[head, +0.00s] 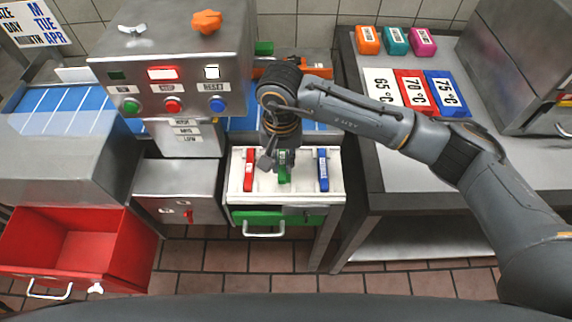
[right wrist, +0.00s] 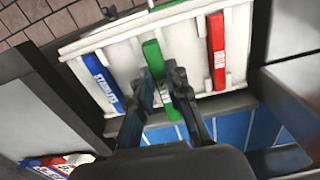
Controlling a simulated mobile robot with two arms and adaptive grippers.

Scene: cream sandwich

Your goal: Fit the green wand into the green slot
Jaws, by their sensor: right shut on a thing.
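The green wand (head: 284,172) is in the middle of the white tray (head: 236,184), between a red wand (head: 249,170) and a blue wand (head: 322,170). My right gripper (head: 283,160) points down over the tray and is shut on the green wand. In the right wrist view the fingers (right wrist: 168,88) are on both sides of the green wand (right wrist: 153,58). I cannot tell whether the wand touches the tray floor. A dark green patch (head: 116,75) shows on the grey control box; I cannot tell whether it is the green slot. My left gripper is out of view.
The control box (head: 140,92) with coloured buttons stands left of the tray. A green drawer front (head: 286,217) is below it. An open red drawer (head: 66,238) is at lower left. A counter (head: 400,178) with temperature cards is at right.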

